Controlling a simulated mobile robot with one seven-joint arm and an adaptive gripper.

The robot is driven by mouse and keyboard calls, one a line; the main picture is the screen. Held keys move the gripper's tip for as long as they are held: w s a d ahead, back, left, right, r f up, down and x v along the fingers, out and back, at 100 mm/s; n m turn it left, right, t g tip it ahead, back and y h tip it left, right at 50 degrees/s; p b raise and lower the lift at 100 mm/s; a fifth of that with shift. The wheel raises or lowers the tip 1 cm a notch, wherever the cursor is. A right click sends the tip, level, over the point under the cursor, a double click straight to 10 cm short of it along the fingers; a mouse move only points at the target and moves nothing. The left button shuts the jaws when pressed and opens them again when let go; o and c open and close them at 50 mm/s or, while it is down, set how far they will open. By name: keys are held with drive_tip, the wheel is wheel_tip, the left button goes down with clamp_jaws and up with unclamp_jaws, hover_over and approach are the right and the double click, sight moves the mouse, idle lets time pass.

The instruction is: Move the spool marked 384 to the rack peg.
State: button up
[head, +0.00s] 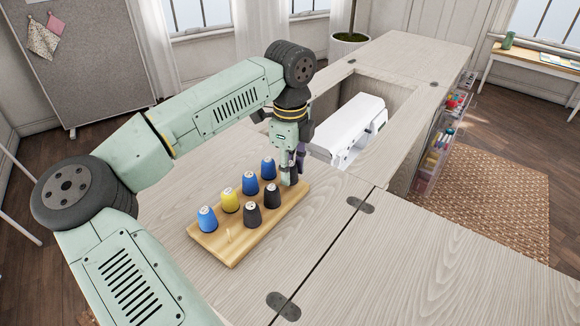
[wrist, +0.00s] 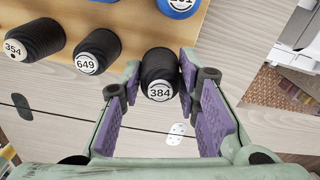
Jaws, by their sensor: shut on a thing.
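The spool marked 384 (wrist: 160,74) is black with a white label and sits between the purple-padded fingers of my gripper (head: 293,168) in the wrist view. My gripper is shut on it at the far right end of the wooden rack (head: 283,217). In the head view the fingers partly hide the spool. I cannot tell whether its base still touches the rack. A bare, pale rack peg (head: 229,236) stands at the near left end of the rack.
The rack holds blue spools (head: 207,219), a yellow spool (head: 230,200) and black spools; two black ones read 649 (wrist: 97,52) and 354 (wrist: 35,40). A white sewing machine (head: 349,130) stands in the cabinet recess behind. The worktop to the right is clear.

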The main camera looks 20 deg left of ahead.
drive_tip(key=o, duration=0.9)
drive_tip(key=shift+o, duration=0.2)
wheel_tip(320, 180, up, 12)
idle(0.5)
